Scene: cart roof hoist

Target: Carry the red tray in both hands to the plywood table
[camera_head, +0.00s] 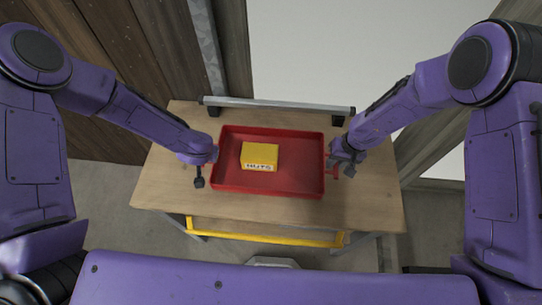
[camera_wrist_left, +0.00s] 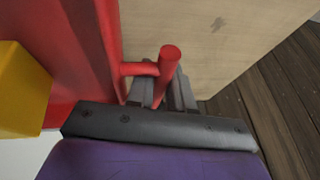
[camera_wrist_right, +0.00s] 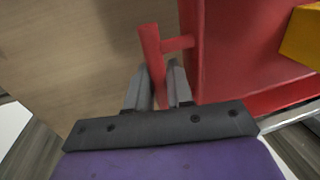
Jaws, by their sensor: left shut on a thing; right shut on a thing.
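The red tray (camera_head: 300,187) shows in the head view over the plywood table (camera_head: 370,208), with a yellow box (camera_head: 259,156) inside it, left of its middle. I cannot tell whether the tray touches the tabletop. My left gripper (camera_head: 205,168) is shut on the tray's left handle, a red bar that shows in the left wrist view (camera_wrist_left: 168,62). My right gripper (camera_head: 338,163) is shut on the tray's right handle, which shows in the right wrist view (camera_wrist_right: 150,50). The tray looks about level.
A grey metal rail (camera_head: 280,104) on dark supports runs along the table's far edge. A yellow bar (camera_head: 265,233) crosses below the near edge. Dark wooden planks (camera_head: 130,45) stand at the far left. Bare tabletop shows on both sides of the tray.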

